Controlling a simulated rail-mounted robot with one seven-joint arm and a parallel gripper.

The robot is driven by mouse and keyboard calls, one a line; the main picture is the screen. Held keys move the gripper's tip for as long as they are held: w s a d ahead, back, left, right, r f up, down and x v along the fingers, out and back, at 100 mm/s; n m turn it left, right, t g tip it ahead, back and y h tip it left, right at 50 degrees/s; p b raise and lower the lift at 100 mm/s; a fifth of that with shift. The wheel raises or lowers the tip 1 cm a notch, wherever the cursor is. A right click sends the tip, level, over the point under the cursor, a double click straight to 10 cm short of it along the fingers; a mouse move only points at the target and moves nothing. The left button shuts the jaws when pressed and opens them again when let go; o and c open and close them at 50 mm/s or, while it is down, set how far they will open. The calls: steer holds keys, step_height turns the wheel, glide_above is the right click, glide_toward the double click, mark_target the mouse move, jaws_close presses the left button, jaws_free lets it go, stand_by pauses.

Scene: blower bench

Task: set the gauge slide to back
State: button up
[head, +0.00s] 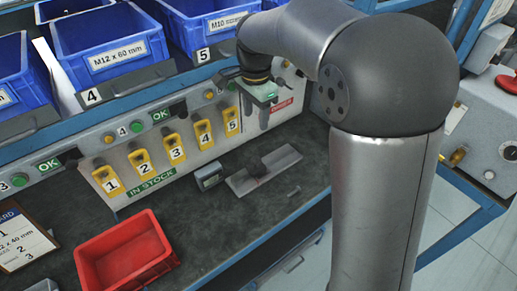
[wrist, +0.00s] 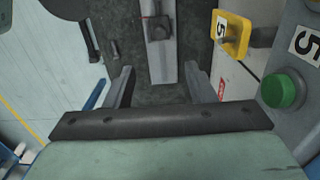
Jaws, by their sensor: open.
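The gauge is a light grey flat rail (head: 284,158) lying on the dark bench top, and it also shows in the wrist view (wrist: 163,68). A dark block, apparently its slide (head: 258,170), sits near the middle of the rail; it shows at the top of the wrist view (wrist: 158,28). No back or front marking is readable. My gripper (head: 258,118) hangs above the bench near the in-stock panel, behind the rail in the head view. In the wrist view its two fingers (wrist: 162,90) are apart with nothing between them. The slide lies beyond the fingertips, untouched.
The panel (head: 205,153) with yellow numbered tags (head: 233,120) stands close to my gripper. A small grey box (head: 208,176) is left of the rail; a small dark piece (head: 293,192) lies right of it. A red bin (head: 125,250) stands front left.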

mark_target(257, 158)
step_height(257, 158, down, 16)
steer(key=shift+r, duration=0.15)
stand_by(0.3)
